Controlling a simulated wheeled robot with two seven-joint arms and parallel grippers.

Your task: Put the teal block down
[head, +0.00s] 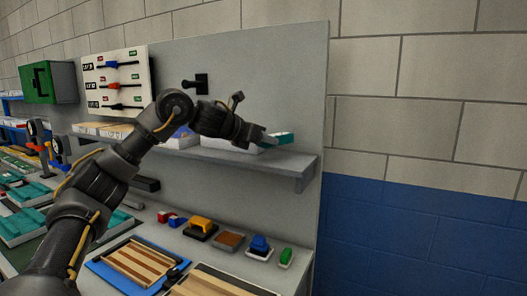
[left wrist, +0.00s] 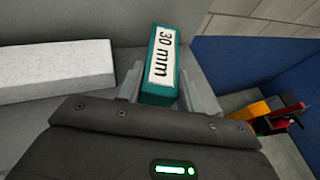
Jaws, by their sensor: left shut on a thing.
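The teal block (left wrist: 160,65) bears a white label reading "30 mm". My left gripper (left wrist: 158,92) is shut on it, with one finger on each side in the left wrist view. In the head view the teal block (head: 279,139) sticks out to the right of my left gripper (head: 262,138), over the right end of the grey shelf (head: 290,166). I cannot tell whether the block touches the shelf. My right gripper is not in view.
A white block (left wrist: 60,73) lies on the shelf, left of the gripper. Below, the bench holds a yellow item (head: 201,226), a blue item (head: 260,244) and a green item (head: 286,256). A grey panel (head: 270,75) rises behind the shelf.

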